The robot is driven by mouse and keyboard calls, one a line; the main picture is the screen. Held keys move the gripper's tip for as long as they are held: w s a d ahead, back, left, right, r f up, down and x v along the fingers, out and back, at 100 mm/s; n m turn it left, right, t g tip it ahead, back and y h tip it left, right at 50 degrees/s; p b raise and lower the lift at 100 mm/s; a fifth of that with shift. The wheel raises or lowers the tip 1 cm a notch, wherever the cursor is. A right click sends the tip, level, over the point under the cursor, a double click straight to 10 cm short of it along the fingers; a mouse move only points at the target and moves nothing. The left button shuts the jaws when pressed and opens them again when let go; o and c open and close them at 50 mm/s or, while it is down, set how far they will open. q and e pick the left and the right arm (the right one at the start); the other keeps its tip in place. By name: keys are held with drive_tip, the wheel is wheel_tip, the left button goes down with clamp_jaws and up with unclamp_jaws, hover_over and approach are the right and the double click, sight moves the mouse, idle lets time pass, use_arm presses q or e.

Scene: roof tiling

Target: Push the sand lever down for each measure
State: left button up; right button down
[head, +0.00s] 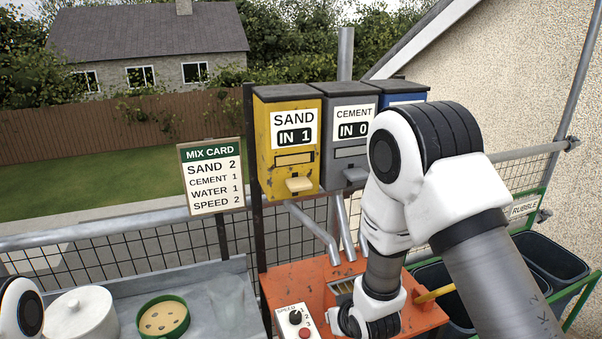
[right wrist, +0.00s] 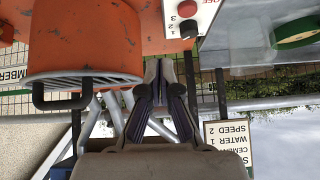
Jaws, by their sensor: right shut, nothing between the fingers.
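The yellow sand dispenser (head: 290,150) stands on the rail in the head view, its label reading SAND IN 1. Its pale yellow lever (head: 298,184) sticks out at the front. The grey cement dispenser (head: 342,125) beside it reads IN 0, with a grey lever (head: 355,174). A blue dispenser (head: 407,98) is mostly hidden behind my right arm. The mix card (head: 213,178) reads sand 2, cement 1, water 1, speed 2. My right gripper (right wrist: 161,68) shows shut and empty in the right wrist view, apart from the sand lever. My left gripper is out of view.
The orange mixer (head: 296,284) sits below the dispensers' chutes, with a speed panel (head: 297,324) at its front. A grey bench (head: 225,300) at left holds a white lidded pot (head: 80,316) and a green round tub (head: 163,317). Dark rubble bins (head: 550,262) stand at right.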

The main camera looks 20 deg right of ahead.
drive_tip(key=w+r+t, duration=0.2)
drive_tip(key=w+r, duration=0.1)
drive_tip(key=r, duration=0.5)
drive_tip(key=w+r+t, duration=0.1)
drive_tip(key=w+r, duration=0.2)
drive_tip(key=r, duration=0.4)
wheel_tip(320, 180, up, 16)
drive_tip(key=t+p, duration=0.4)
drive_tip(key=p, duration=0.2)
hover_over(296, 174)
drive_tip(key=f+v, duration=0.1)
drive_tip(key=v, duration=0.4)
drive_tip(key=shift+s+f+n, duration=0.1)
drive_tip(key=shift+s+n, duration=0.25)
drive_tip(key=shift+n, duration=0.05)
wheel_tip(296, 174, down, 4)
drive_tip(key=shift+r+p, duration=0.15)
drive_tip(key=shift+p, duration=0.8)
drive_tip(key=shift+f, duration=0.35)
drive_tip(key=shift+f, duration=0.15)
